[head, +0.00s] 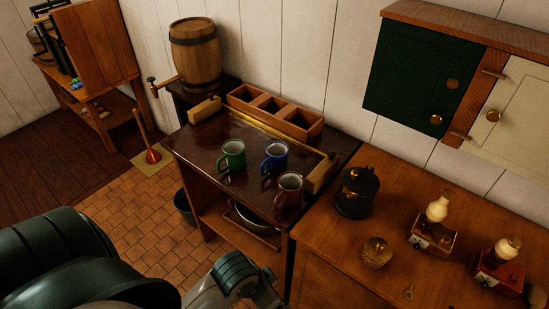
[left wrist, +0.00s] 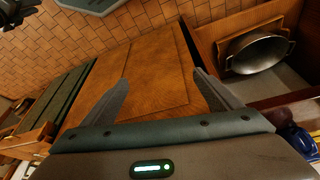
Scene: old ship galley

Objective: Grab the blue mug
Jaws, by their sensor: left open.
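The blue mug (head: 275,156) stands upright on the dark-topped table (head: 205,145). It is between a green mug (head: 231,156) on its left and a brown mug (head: 289,190) nearer to me at its right. My left gripper (left wrist: 161,76) is open and empty in the left wrist view, with its fingers in front of a wooden cabinet panel, away from the mugs. A dark blue thing (left wrist: 303,142) is cut off at that view's right edge; I cannot tell whether it is the mug. My right gripper is out of view.
A three-part wooden box (head: 275,112) and a barrel (head: 195,55) are behind the mugs. A counter (head: 335,245) at the right holds a dark lantern (head: 356,192) and lamps. A metal pan (left wrist: 258,52) sits on the table's lower shelf. Tiled floor is at left.

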